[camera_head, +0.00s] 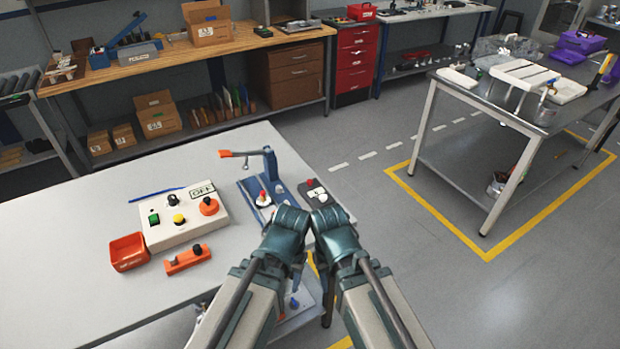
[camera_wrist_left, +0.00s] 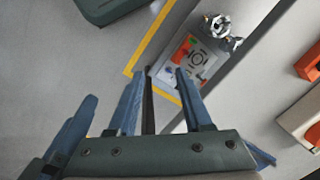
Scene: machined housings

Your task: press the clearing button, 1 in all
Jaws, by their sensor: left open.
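A cream control box (camera_head: 180,218) lies on the left of the grey table. It carries a green button (camera_head: 154,218), a black knob (camera_head: 172,198), a yellow button (camera_head: 179,218), a red-orange mushroom button (camera_head: 208,205) and an OFF plate (camera_head: 202,190). No label shows which is the clearing button. My left gripper (camera_head: 286,225) is right of the box, apart from it. In the left wrist view its blue fingers (camera_wrist_left: 161,76) are open, with nothing between them. My right gripper (camera_head: 333,222) is close beside the left one; its fingertips are hidden.
A red bin (camera_head: 129,252) and an orange block with a black knob (camera_head: 187,259) sit in front of the box. A blue clamp fixture (camera_head: 272,178) and dark pad (camera_head: 313,193) stand close beyond my grippers. The table's front left is clear.

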